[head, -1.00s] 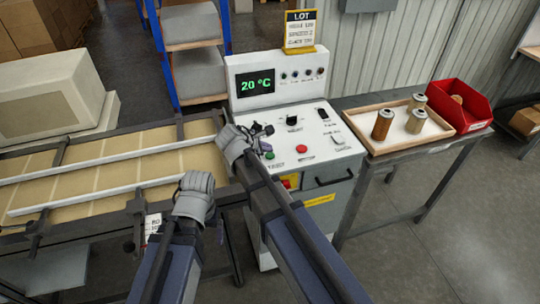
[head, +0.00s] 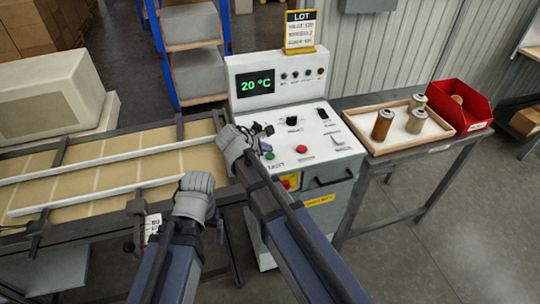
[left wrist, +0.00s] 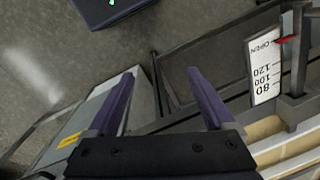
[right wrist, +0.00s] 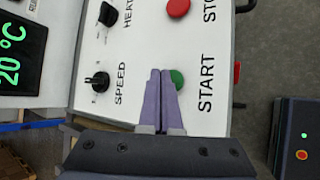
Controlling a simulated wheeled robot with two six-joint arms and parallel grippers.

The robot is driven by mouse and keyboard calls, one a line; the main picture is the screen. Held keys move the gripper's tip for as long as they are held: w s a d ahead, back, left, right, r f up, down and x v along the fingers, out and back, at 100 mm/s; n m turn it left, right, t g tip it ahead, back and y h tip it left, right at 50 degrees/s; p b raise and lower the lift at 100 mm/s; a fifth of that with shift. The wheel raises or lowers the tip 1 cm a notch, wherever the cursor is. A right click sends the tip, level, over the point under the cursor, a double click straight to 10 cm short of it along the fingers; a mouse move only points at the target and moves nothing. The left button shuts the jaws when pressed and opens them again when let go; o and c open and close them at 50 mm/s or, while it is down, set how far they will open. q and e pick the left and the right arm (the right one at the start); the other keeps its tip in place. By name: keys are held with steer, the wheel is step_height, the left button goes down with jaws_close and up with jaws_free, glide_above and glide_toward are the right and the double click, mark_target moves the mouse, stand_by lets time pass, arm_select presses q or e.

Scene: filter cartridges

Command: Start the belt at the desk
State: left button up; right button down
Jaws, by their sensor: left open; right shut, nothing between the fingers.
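The white control desk (head: 315,165) stands in the middle of the head view, with a "20 °C" display (head: 255,81). Its green START button (right wrist: 177,79) is beside the closed fingertips of my right gripper (right wrist: 160,74), which partly cover it in the right wrist view. I cannot tell whether they touch or press it. In the head view, the green button (head: 270,156) shows just past my right gripper (head: 264,131). The belt (head: 110,171) lies left of the desk. My left gripper (left wrist: 166,92) is open and empty, low by the belt's near edge.
The desk also carries a red STOP button (right wrist: 178,8), a SPEED knob (right wrist: 98,82) and a HEAT knob (right wrist: 108,14). A wooden tray (head: 380,149) with metal cartridges and a red bin (head: 462,105) stand on a side table at right. A marked scale (left wrist: 265,68) is near my left gripper.

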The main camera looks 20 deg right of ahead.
mark_target(267, 157)
steer(key=shift+f, duration=0.15)
stand_by(0.3)
steer(key=shift+f+b, duration=0.3)
steer(key=shift+b, duration=0.1)
steer(key=shift+f+b, duration=0.4)
steer(key=shift+b, duration=0.05)
stand_by(0.4)
steer(key=shift+r, duration=0.15)
steer(key=shift+r+p, duration=0.7)
steer(key=shift+p, duration=0.2)
step_height(267, 157, up, 5)
steer(key=p, duration=0.5)
steer(key=shift+r, duration=0.1)
